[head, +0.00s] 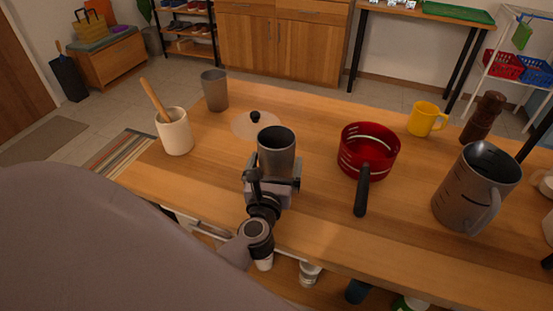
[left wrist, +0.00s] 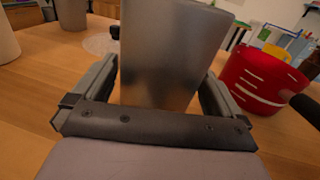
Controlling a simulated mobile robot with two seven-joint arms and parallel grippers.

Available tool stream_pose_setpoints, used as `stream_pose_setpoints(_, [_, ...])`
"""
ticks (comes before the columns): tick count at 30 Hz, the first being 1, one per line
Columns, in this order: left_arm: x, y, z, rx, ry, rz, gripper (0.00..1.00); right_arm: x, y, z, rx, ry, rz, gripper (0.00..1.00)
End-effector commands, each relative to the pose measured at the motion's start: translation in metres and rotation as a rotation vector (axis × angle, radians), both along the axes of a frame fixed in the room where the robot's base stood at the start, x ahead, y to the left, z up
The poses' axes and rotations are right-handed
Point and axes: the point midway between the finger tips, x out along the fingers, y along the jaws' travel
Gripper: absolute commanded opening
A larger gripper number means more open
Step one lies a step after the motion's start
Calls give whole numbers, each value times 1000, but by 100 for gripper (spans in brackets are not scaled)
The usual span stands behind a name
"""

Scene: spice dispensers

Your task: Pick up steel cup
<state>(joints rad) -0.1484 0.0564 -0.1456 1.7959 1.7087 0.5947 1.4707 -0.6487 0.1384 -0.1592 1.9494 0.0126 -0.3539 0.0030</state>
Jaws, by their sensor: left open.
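A grey steel cup (head: 276,152) stands upright on the wooden table near its front edge. My left gripper (head: 272,186) is open, with its fingers on either side of the cup's lower part. In the left wrist view the cup (left wrist: 170,55) fills the space between the two fingers, and a narrow gap shows beside it. Its base is hidden behind the gripper. A second grey metal cup (head: 215,91) stands farther back to the left. My right gripper is not in view.
A red pan (head: 368,145) with its black handle toward me stands to the right. A glass lid (head: 243,125) lies behind the cup. A cream utensil pot (head: 175,133) is left; a grey pitcher (head: 475,190) and yellow mug (head: 424,119) are right.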

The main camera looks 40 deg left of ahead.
Motion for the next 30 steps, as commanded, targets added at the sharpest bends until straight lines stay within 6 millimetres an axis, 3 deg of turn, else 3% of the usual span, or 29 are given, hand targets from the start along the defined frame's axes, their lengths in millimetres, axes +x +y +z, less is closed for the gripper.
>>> stream_pose_setpoints(6, [17,8,1,0,0,0,100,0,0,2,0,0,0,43])
stream_pose_setpoints(13, [18,8,0,0,0,0,100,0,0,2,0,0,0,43])
stream_pose_setpoints(14, [18,8,0,0,0,0,94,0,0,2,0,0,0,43])
stream_pose_setpoints(18, [17,8,0,0,0,-1,52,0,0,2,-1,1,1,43])
stream_pose_setpoints(30, [18,8,10,-1,-3,0,52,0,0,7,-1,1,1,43])
